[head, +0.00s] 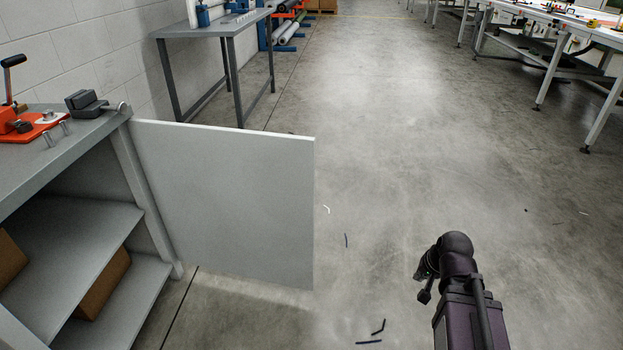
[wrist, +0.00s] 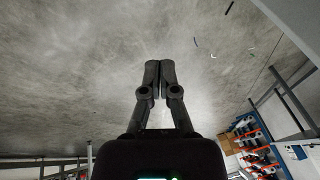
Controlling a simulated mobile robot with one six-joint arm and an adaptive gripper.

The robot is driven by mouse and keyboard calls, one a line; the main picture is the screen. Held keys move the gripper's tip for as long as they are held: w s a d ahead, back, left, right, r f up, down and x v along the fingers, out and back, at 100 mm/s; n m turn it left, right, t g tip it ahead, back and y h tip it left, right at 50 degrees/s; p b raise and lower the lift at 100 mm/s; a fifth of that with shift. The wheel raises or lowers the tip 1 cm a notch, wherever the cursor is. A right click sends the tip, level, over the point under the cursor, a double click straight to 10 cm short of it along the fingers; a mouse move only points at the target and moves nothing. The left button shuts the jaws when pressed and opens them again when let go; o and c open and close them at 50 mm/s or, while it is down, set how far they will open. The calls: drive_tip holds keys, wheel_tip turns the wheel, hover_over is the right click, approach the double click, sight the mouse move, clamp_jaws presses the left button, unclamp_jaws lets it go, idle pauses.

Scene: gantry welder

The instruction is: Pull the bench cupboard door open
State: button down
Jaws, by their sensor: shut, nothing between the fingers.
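The bench cupboard door (head: 225,200) is a flat light grey panel at the left of the head view. It stands swung out wide from the bench (head: 72,160), hinged at the bench's right-hand post. The cupboard's inside shows, with shelves (head: 75,235) in it. My gripper (wrist: 158,65) is in the middle of the wrist view, with its fingers together and nothing between them. Bare floor lies beyond the fingers. In the head view my arm is at the lower right, clear of the door, and my fingertips cannot be made out there. No handle shows on the door.
Brown boxes (head: 103,285) lie on the cupboard shelves. A red tool (head: 22,125) and a dark grey block (head: 86,103) are on the bench top. A grey table (head: 210,29) stands behind the door. Long worktables (head: 560,20) stand at the far right. The middle floor is clear except for small scraps.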

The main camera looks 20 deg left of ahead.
drive_tip(key=w+a+r+m+t+y, duration=0.2)
drive_tip(key=a+r, duration=0.1)
drive_tip(key=a, duration=0.4)
drive_tip(key=w+a+r+m+t+y, duration=0.1)
drive_tip(key=w+a+r+t+y, duration=0.15)
drive_tip(key=a, duration=0.55)
drive_tip(key=m+t+y+b, duration=0.2)
drive_tip(key=m+t, duration=0.7)
drive_tip(key=m, duration=0.8)
approach(313, 173)
wheel_tip(313, 173, up, 2)
drive_tip(key=s+a, duration=0.2)
drive_tip(key=s+m+h, duration=0.1)
drive_tip(key=m+h, duration=0.1)
drive_tip(key=m, duration=0.2)
drive_tip(key=s+f+m+t+h, duration=0.1)
drive_tip(key=s+m+h, duration=0.1)
drive_tip(key=m, duration=0.3)
drive_tip(key=s+a+m+h, duration=0.1)
drive_tip(key=s+m+h, duration=0.1)
drive_tip(key=m+h, duration=0.1)
drive_tip(key=shift+s+f+m+t, duration=0.25)
drive_tip(key=shift+m, duration=0.55)
drive_tip(key=shift+w+a, duration=0.1)
drive_tip(key=shift+w, duration=0.1)
drive_tip(key=w, duration=0.4)
drive_tip(key=w+a, duration=0.1)
drive_tip(key=w, duration=0.8)
drive_tip(key=shift+w+a, duration=0.2)
drive_tip(key=shift+w, duration=0.1)
